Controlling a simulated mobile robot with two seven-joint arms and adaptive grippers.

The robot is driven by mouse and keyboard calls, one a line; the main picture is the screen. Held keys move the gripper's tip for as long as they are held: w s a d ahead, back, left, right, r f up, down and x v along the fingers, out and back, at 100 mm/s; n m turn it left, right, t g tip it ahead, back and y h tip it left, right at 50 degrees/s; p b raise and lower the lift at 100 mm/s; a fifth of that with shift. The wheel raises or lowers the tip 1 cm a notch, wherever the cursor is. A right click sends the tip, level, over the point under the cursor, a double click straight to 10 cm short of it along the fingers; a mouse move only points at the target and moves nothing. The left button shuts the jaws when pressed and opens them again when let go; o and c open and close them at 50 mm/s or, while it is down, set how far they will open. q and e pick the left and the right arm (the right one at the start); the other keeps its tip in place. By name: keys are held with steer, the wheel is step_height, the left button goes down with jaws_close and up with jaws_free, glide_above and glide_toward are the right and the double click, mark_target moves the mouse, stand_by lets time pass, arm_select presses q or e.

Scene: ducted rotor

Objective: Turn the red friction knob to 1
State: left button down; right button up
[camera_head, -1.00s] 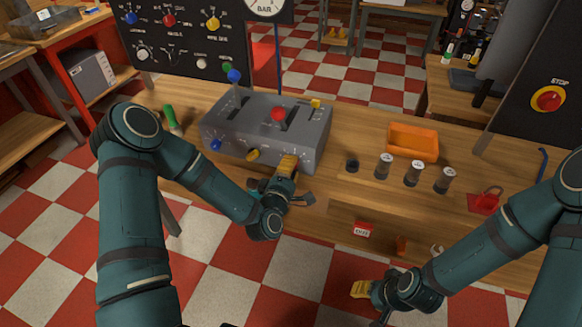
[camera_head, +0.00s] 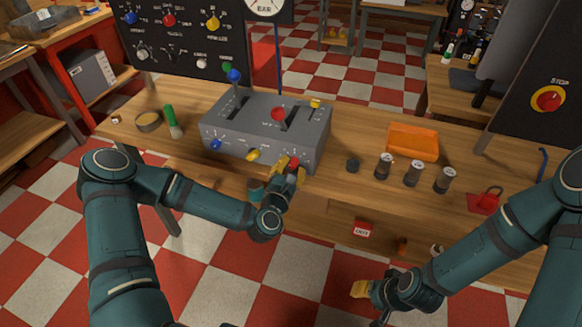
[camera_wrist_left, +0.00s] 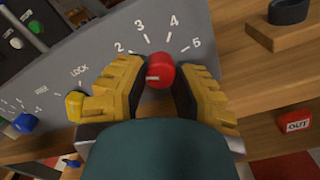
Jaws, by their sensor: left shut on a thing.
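The red friction knob (camera_head: 293,162) is at the right end of the front face of the grey control box (camera_head: 262,128). In the left wrist view the red knob (camera_wrist_left: 161,75) sits between the two yellow fingers of my left gripper (camera_wrist_left: 158,88), which is shut on it. A pale mark shows on the knob's left part. The numbers 2, 3, 4 and 5 show around it; the 1 is hidden, apparently behind the left finger. My left gripper (camera_head: 289,170) also shows in the head view. My right gripper (camera_head: 361,289) is low in front of the table, its opening unclear.
A yellow knob (camera_head: 253,155) and a blue knob (camera_head: 216,145) are left of the red one on the box. Levers stand on its top. An orange bin (camera_head: 413,142), several dark jars and a red padlock (camera_head: 484,202) are to the right.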

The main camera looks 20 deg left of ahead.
arm_select(q)
steer(key=shift+n, duration=1.1)
steer(key=c, duration=0.7)
jaws_free()
steer(key=s, duration=0.7)
steer(key=shift+s+a, duration=0.15)
steer(key=shift+s, duration=0.1)
